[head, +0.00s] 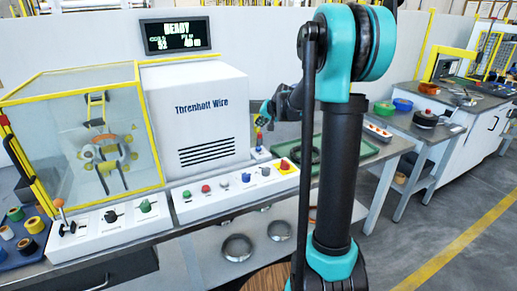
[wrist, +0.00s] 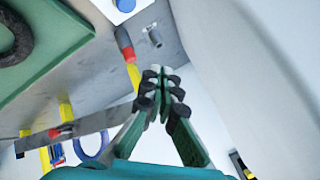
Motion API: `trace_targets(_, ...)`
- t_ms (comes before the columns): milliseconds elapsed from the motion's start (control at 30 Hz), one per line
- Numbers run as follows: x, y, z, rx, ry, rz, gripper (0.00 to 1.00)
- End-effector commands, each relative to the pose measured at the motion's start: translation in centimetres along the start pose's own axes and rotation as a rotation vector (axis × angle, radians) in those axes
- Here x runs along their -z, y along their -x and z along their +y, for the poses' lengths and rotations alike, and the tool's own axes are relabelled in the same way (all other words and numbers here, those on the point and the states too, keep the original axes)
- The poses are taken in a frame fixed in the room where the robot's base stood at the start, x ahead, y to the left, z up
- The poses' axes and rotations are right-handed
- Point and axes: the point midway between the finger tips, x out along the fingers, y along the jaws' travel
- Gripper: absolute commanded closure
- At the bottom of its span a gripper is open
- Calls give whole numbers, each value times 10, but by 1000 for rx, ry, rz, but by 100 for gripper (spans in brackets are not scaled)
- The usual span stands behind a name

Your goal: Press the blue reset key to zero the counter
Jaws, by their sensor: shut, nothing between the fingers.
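A blue round key (wrist: 125,4) on a small white housing is cut by the top edge of the wrist view. In the head view a small blue spot (head: 259,149) near the back of the table, beside the white machine, seems to be the same key. The counter display (head: 178,36) reads READY, with small figures below that I cannot read surely. My gripper (wrist: 161,72) is shut and empty, its fingertips together and apart from the key.
The white machine (head: 196,120) stands left of my gripper. A button panel (head: 235,187) with coloured buttons runs along the front. A green tray (head: 345,155) holds a dark ring.

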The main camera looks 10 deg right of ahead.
Motion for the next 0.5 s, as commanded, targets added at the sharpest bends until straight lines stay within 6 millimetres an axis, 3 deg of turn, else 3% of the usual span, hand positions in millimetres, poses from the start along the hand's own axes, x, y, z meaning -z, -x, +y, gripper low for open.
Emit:
trace_targets(267,-3,-4,3,0,1,-1,100)
trace_targets(500,-16,-22,16,-1,1,-1,100)
